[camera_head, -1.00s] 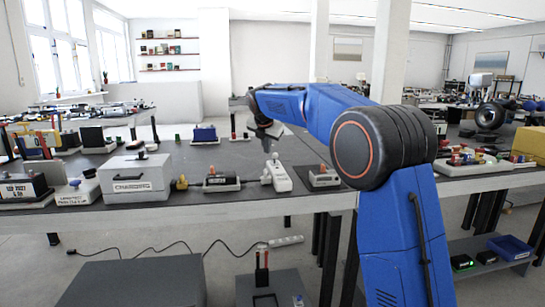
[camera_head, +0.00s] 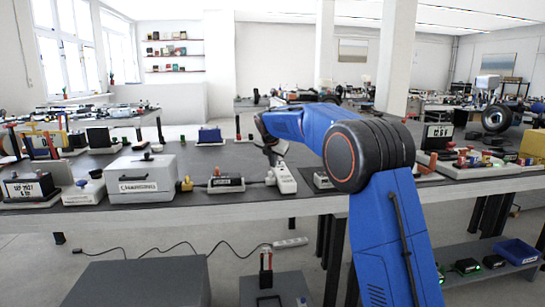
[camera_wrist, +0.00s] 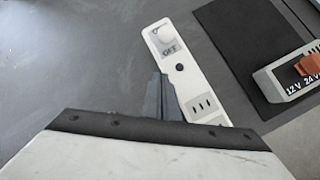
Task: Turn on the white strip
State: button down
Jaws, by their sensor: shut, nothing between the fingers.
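The white strip (camera_head: 284,180) lies on the grey table near its front edge. In the head view my gripper (camera_head: 271,157) points down just above the strip's far left end. Part of the strip's left side is hidden behind the fingers.
A box with a red-orange switch labelled 12V and 24V (camera_wrist: 288,78) sits on a dark mat right of the strip. Left of the strip are a small dark device (camera_head: 226,184) and a grey charging box (camera_head: 140,180).

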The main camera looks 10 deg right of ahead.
jog(key=shift+w+d+r, duration=0.2)
jog(key=shift+w+d, duration=0.45)
jog(key=shift+w, duration=0.25)
jog(key=shift+w+d+r, duration=0.15)
jog(key=shift+w+d, duration=0.45)
jog(key=shift+w, duration=0.25)
jog(key=shift+r, duration=0.15)
